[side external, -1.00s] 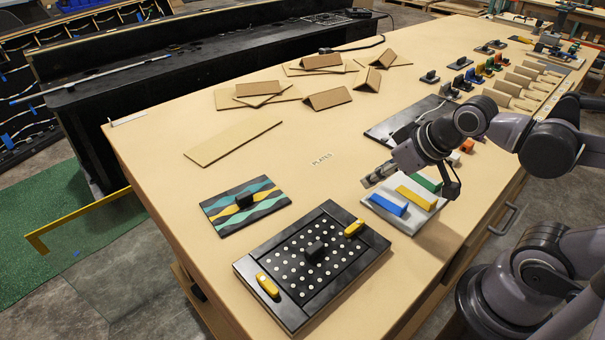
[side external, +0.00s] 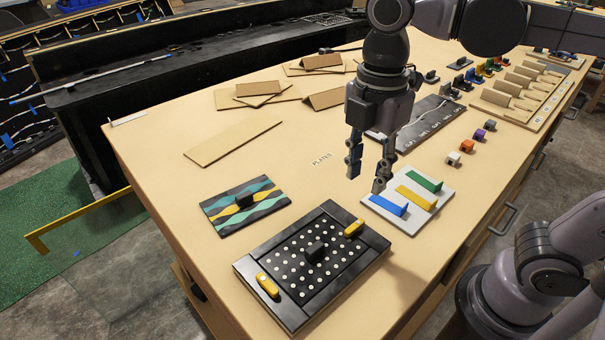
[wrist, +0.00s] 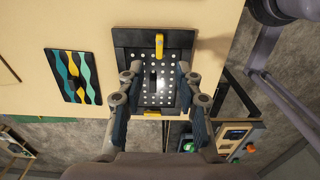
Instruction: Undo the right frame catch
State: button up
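The black frame (side external: 240,268) with a dotted panel (side external: 325,262) lies on the table and carries two yellow catches. The right catch (side external: 353,228) sits at the frame's upper right end in the side view and shows at the top in the wrist view (wrist: 159,46). The left catch (side external: 267,286) is at the opposite end; its yellow edge shows low between my fingers in the wrist view (wrist: 152,113). The two catches point in different directions. A black knob (side external: 315,250) stands mid-panel. My gripper (side external: 367,182) is open and empty, pointing down above the table, apart from both catches.
A striped teal panel (side external: 218,221) lies left of the frame. A pale tray (side external: 411,224) with blue, yellow and green bars is close to the frame's right end. Brown boards (side external: 233,141) lie farther back. Table between is clear.

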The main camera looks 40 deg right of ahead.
aim_at(358, 223)
notch_tip(358, 223, down, 10)
jog(key=shift+f, duration=0.1)
dwell(0.4)
grip_shut()
